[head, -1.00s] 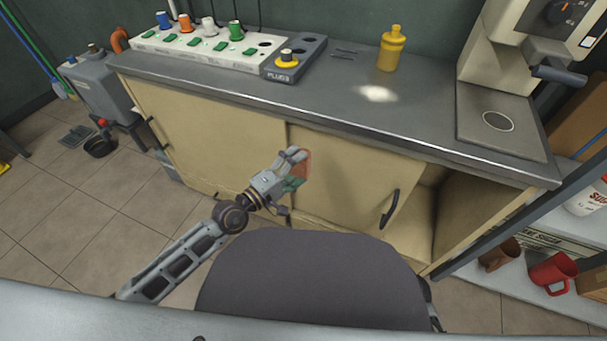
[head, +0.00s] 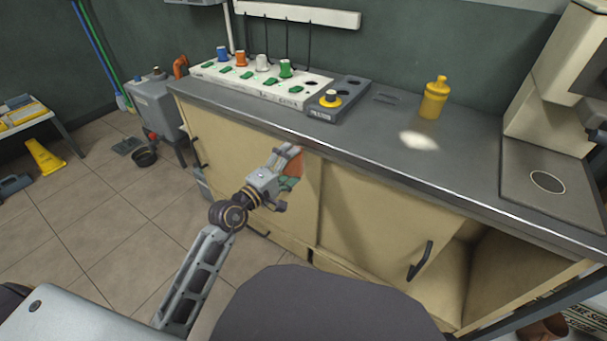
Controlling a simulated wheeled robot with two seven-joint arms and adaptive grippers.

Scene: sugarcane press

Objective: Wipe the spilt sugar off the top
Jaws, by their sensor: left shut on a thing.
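The spilt sugar (head: 419,140) is a pale white patch on the grey counter top (head: 360,145), just in front of a yellow bottle (head: 434,98). My left gripper (head: 291,160) is in front of the cabinet, below and left of the sugar, near the counter's front edge. It is shut on an orange and green thing (head: 291,172), likely a sponge or cloth, partly hidden by the fingers. It is apart from the counter top. My right gripper is not in view.
A cream machine (head: 550,95) stands at the right. The cabinet (head: 370,215) has an open bay at right.

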